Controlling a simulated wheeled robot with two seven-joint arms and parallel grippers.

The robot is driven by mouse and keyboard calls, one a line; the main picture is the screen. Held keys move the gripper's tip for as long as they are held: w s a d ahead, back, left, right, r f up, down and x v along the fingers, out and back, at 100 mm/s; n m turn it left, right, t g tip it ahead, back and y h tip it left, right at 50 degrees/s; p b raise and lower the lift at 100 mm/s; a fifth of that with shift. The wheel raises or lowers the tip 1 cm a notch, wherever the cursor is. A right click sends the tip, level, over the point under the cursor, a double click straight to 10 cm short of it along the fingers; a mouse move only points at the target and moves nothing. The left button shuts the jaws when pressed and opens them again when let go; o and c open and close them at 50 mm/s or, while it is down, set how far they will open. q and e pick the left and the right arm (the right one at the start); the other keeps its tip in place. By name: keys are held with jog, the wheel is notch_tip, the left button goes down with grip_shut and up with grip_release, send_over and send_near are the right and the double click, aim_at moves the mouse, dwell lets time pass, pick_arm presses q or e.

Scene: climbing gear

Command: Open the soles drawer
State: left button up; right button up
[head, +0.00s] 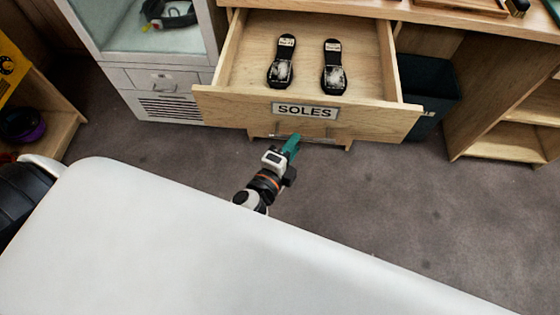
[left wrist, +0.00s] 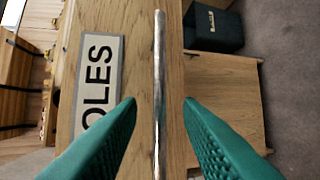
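The wooden soles drawer (head: 225,108) stands pulled well out of the bench, with a "SOLES" label (head: 305,111) on its front. Two black shoe soles (head: 281,62) (head: 333,66) lie inside it. A metal bar handle (head: 318,139) runs along the lower front; it also shows upright in the left wrist view (left wrist: 159,60). My left gripper (head: 293,142) is at the handle. In the left wrist view its green fingers (left wrist: 160,103) are open, one on each side of the bar, with visible gaps. My right gripper is not in view.
A white cabinet (head: 112,80) with a glass-topped case stands left of the drawer. A dark bin (head: 425,85) and open wooden shelves (head: 500,120) stand to the right. Grey carpet (head: 400,210) in front of the drawer is clear.

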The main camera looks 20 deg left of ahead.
pick_arm(q)
jog(key=b+v, duration=0.1)
jog(key=v, duration=0.7)
jog(key=shift+b, duration=0.3)
jog(key=s+a+f+n+g+p, duration=0.1)
jog(key=s+f+n+g, duration=0.2)
jog(key=f, duration=0.6)
jog(key=s+f+n+g+p, duration=0.2)
jog(key=s+f, duration=0.1)
jog(key=f, duration=0.6)
jog(key=s+a+f+n+g+p, duration=0.1)
jog(key=s+f+n+g, duration=0.2)
jog(key=f, duration=0.6)
jog(key=s+a+f+n+g+y+p, duration=0.1)
jog(key=s+a+f+n+g, duration=0.2)
jog(key=s+f, duration=0.3)
jog(key=s+a+f+n+g+y+p, duration=0.1)
jog(key=s+a+f+n+g, duration=0.2)
jog(key=s, duration=0.8)
notch_tip(320, 180, down, 3)
jog(key=shift+s+a+r+n+g+p, duration=0.1)
jog(key=shift+s+a+n+g+p, duration=0.25)
jog(key=shift+a+n, duration=0.7)
